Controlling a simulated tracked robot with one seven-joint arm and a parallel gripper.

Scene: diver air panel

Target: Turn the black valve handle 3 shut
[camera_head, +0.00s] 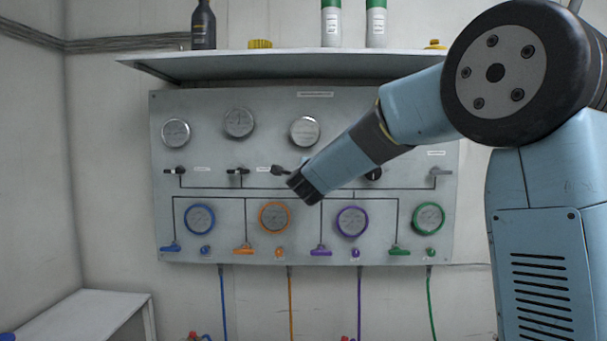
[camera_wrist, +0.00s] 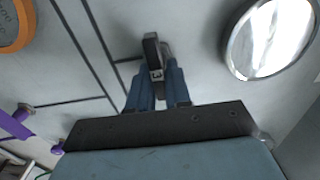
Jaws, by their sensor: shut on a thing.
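The black valve handle 3 (camera_head: 279,170) is on the grey panel, below the third silver gauge. My gripper (camera_head: 297,182) reaches in from the right. In the wrist view its two blue fingers (camera_wrist: 157,78) are shut on the handle, one on each side. The base of the handle is partly hidden by the fingers.
A silver gauge (camera_wrist: 273,40) is close on the right in the wrist view. A shelf (camera_head: 250,65) juts out above. Coloured gauges and small valves line the panel below.

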